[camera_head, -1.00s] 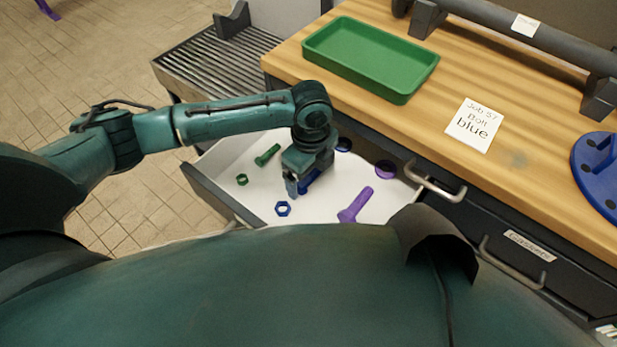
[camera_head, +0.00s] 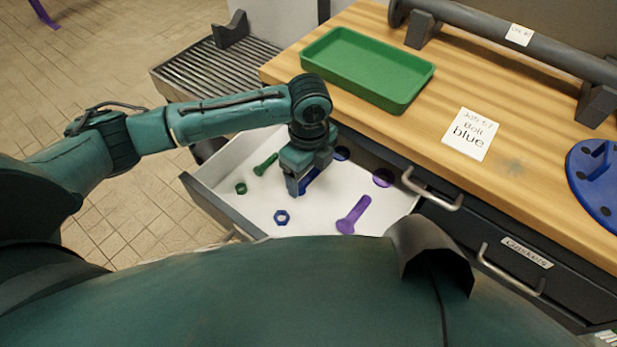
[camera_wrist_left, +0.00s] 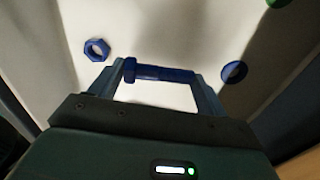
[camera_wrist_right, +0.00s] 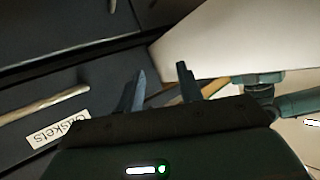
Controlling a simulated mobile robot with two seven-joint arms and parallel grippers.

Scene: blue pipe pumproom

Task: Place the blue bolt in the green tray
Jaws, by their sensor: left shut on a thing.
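My left gripper (camera_head: 294,190) is over the open white drawer, pointing down, shut on the blue bolt (camera_head: 311,180). In the left wrist view the blue bolt (camera_wrist_left: 160,73) spans between the two fingertips, its head by the left finger. The arm partly hides it in the head view. The green tray (camera_head: 366,72) stands empty on the wooden worktop, behind and to the right of the gripper. My right gripper (camera_wrist_right: 163,82) shows only in its wrist view, fingers apart and empty, near the drawer fronts.
The drawer (camera_head: 240,212) also holds a blue nut (camera_head: 281,217), a green nut (camera_head: 240,188), a green bolt (camera_head: 265,164), a purple bolt (camera_head: 353,215) and a purple nut (camera_head: 383,178). A card reading "blue" (camera_head: 469,134) and a blue flange (camera_head: 600,180) lie on the worktop.

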